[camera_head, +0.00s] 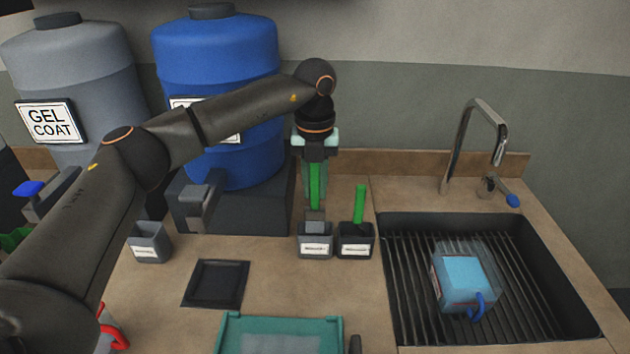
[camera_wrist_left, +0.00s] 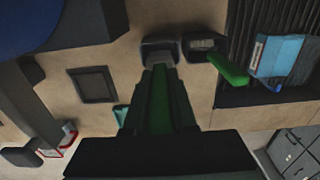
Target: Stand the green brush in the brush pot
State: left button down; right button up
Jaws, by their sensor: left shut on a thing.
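My left gripper (camera_head: 315,192) is shut on an upright green brush (camera_head: 315,183), whose grey head (camera_head: 315,215) points down. The brush's lower end is at the mouth of a dark grey pot (camera_head: 315,246) with a white label; I cannot tell how far inside it is. In the left wrist view the brush (camera_wrist_left: 159,108) lies between the fingers, with the pot (camera_wrist_left: 160,48) beyond its end. A second, black pot (camera_head: 355,245) stands beside it with another green handle (camera_head: 360,204) rising from it. The pot labels are too small to read. My right gripper is not in view.
A lighter grey pot (camera_head: 149,243) and a black square tray (camera_head: 216,284) are to the left. A teal tray (camera_head: 330,328) is in front. A sink (camera_head: 400,330) holding a blue container (camera_head: 463,282) is at right. A blue drum (camera_head: 215,60) stands behind.

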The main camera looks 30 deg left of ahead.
aim_at(315, 208)
pick_arm(q)
jog(key=shift+f+b, duration=1.2)
jog(key=shift+f, duration=1.4)
jog(key=c, duration=0.7)
grip_release()
jog(key=shift+o, duration=0.2)
notch_tip(315, 208, up, 13)
jog(key=shift+f, duration=0.2)
jog(key=shift+s+f, duration=0.1)
